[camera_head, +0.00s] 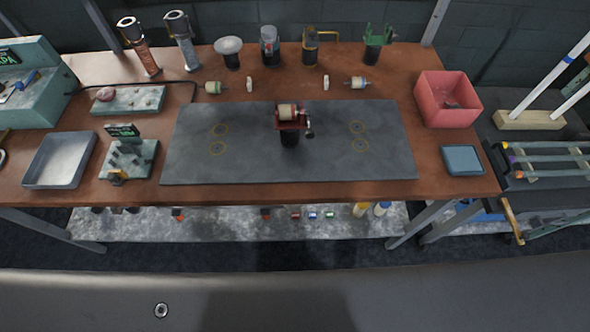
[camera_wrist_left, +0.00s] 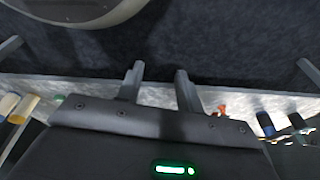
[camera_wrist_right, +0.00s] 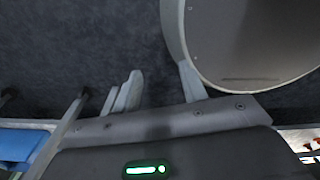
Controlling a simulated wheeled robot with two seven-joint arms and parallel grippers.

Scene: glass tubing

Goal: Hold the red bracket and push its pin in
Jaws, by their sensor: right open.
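The red bracket (camera_head: 292,125) stands on a dark cylindrical post near the middle of the grey mat (camera_head: 240,165) in the head view. A cream-coloured cylindrical piece (camera_head: 287,110) sits in its top. A small dark knob (camera_head: 309,133) shows at the bracket's right side; I cannot tell whether this is the pin or how deep it sits. Neither gripper shows in the head view. My left gripper (camera_wrist_left: 158,76) is open and empty, away from the bracket, over the floor in its wrist view. My right gripper (camera_wrist_right: 158,82) is also open and empty, over the floor.
A red bin (camera_head: 447,112) and a blue-grey pad (camera_head: 462,160) are at the table's right. A metal tray (camera_head: 60,160) and a fixture block (camera_head: 140,160) are at the left. Several tools and stands line the back. The mat around the bracket is clear.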

